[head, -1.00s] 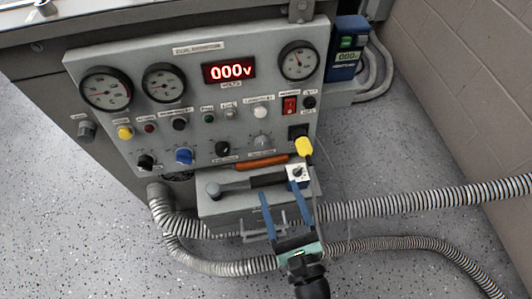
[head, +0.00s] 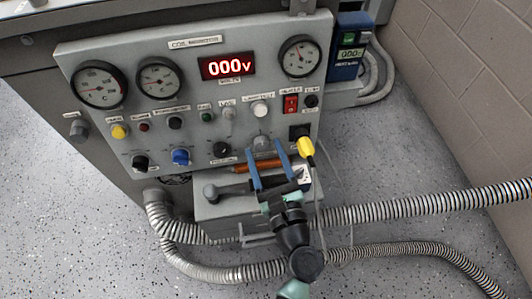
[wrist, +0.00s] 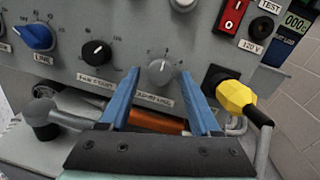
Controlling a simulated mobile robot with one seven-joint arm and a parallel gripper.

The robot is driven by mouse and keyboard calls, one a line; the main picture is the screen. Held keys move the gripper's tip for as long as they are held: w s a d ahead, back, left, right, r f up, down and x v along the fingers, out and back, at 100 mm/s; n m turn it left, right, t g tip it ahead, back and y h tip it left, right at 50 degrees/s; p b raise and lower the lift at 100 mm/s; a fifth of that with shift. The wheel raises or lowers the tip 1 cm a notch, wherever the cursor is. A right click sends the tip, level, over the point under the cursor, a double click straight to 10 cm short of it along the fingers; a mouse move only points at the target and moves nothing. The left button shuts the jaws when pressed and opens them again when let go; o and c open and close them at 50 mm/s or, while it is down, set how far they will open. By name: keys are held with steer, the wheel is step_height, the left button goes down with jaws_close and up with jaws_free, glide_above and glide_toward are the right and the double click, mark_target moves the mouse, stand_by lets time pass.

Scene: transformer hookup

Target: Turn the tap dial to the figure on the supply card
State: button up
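A grey pointer dial (wrist: 160,71) with tick marks around it sits low on the panel, centred between my fingertips in the wrist view. It appears to be the tap dial, but its label is too blurred to read. In the head view the grey dial (head: 261,141) shows just above the fingertips. My gripper (wrist: 160,74) is open and empty, one blue finger on each side of the dial; contact cannot be made out. It also shows in the head view (head: 265,149). I cannot make out a supply card with a readable figure.
A black knob (wrist: 96,53) and a blue knob (wrist: 36,37) lie left of the dial. A yellow plug (wrist: 236,97) with a cable is close on the right, below a red switch (wrist: 232,15). A grey box (head: 212,210) with a lever juts out below. The display (head: 227,66) reads 000V.

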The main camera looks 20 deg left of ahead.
jaws_close()
steer(key=shift+n, duration=0.4)
steer(key=n+g, duration=0.1)
steer(key=n, duration=0.3)
steer(key=shift+w+d+r+p, duration=0.1)
steer(key=shift+d+p, duration=0.05)
steer(key=shift+p, duration=0.15)
steer(key=n+g+p, duration=0.1)
steer(key=n, duration=0.4)
steer(key=shift+r+n, duration=0.15)
steer(key=shift+n, duration=0.25)
steer(key=n+g+p, duration=0.1)
steer(key=n, duration=0.4)
steer(key=shift+r+h, duration=0.15)
steer(key=shift+h, duration=0.25)
steer(key=n, duration=0.4)
steer(key=shift+r+n+h, duration=0.1)
steer(key=shift+n+h, duration=0.2)
steer(key=shift+h, duration=0.1)
